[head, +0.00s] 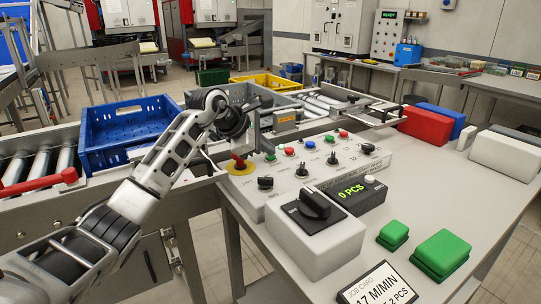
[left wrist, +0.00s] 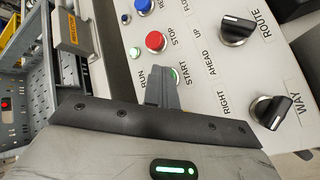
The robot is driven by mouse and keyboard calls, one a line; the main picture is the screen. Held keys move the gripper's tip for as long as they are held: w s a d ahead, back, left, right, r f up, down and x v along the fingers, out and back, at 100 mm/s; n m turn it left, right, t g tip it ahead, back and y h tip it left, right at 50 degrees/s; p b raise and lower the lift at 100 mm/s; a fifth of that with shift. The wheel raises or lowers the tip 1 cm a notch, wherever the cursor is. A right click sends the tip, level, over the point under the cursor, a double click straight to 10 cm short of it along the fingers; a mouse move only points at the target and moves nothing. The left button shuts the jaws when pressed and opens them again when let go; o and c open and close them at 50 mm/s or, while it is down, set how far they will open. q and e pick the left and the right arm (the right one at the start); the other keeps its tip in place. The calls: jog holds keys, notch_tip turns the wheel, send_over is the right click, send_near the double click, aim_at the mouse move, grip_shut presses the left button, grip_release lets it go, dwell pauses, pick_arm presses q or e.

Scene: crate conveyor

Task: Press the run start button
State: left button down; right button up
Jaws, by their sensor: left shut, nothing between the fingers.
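The grey control panel (head: 305,180) stands on the table. Its green run start button (head: 270,157) sits at the near left end of the button row. In the left wrist view the green button (left wrist: 175,76) shows beside the "START" label, partly hidden by my fingers. My left gripper (head: 258,142) points down just above that button. In the left wrist view its closed fingertips (left wrist: 160,76) overlap the button's edge, with nothing between them; I cannot tell whether they touch it. My right gripper is not in view.
The red stop button (left wrist: 155,41) and blue reset button (left wrist: 143,6) are close by. A red emergency knob on a yellow base (head: 240,166) and black rotary switches (head: 303,169) are also near. A blue crate (head: 128,130) sits on the conveyor. The display (head: 354,193) reads "0 PCS".

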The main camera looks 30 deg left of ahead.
aim_at(266, 157)
pick_arm(q)
jog(key=shift+f, duration=0.1)
jog(key=shift+r+p, duration=0.65)
jog(key=shift+r, duration=0.25)
jog(key=shift+r, duration=0.1)
notch_tip(266, 157, up, 5)
jog(key=p, duration=0.3)
jog(key=shift+p, duration=0.4)
dwell(0.4)
